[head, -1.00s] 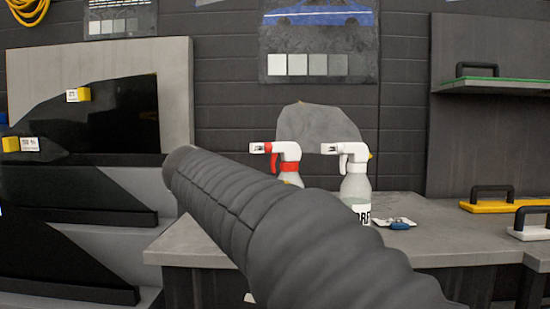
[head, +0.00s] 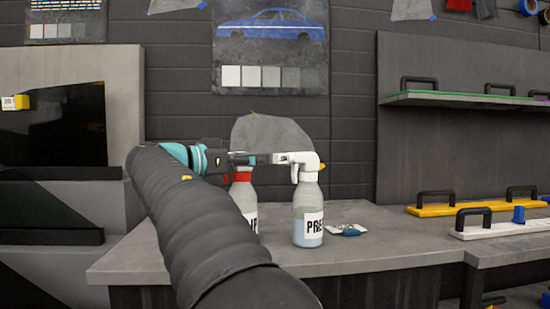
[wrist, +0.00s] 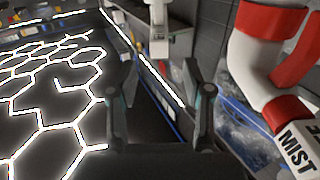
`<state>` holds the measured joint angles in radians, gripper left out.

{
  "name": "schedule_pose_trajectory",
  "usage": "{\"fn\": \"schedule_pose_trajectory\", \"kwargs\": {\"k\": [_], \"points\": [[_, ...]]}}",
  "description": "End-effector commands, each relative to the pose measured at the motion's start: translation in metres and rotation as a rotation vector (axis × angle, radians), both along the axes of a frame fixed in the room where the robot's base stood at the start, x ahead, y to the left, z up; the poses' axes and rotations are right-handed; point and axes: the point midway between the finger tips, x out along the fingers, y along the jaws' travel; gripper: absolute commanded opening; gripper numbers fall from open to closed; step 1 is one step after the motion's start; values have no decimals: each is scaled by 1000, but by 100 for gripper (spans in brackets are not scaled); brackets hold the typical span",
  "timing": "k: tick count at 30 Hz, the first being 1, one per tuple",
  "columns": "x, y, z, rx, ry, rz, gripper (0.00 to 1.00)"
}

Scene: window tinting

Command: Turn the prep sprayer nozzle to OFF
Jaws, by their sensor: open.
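The prep sprayer (head: 308,222) stands upright on the grey bench, with a white head, pale blue liquid and a "PRE" label. Its white nozzle (head: 284,158) points left. My gripper (head: 262,159) is open and level, its fingertips meeting the nozzle's left end in the head view; I cannot tell whether they touch. In the wrist view my gripper (wrist: 160,98) has nothing visible between its fingers. A red-collared sprayer (head: 243,188) stands left of the prep sprayer, its head hidden behind my gripper.
The grey bench (head: 385,245) has bare room in front of the bottles. A small blue and white item (head: 347,230) lies right of the prep sprayer. Yellow (head: 430,210) and white (head: 500,228) handled tools lie further right. A dark wall stands behind.

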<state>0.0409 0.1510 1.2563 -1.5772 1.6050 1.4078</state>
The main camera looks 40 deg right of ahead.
Motion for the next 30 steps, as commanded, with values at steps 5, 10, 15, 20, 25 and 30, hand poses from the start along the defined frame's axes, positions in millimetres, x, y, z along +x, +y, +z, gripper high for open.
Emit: {"fn": "schedule_pose_trajectory", "kwargs": {"k": [5,10,15,20,25,30], "points": [[-4,-33,1,0,0,-4,50],[-4,-53,0,1,1,-1,50],[-5,-62,0,1,1,0,50],[-5,-64,0,1,1,1,50],[-5,-63,0,1,1,1,40],[-5,-63,0,1,1,1,0]]}}
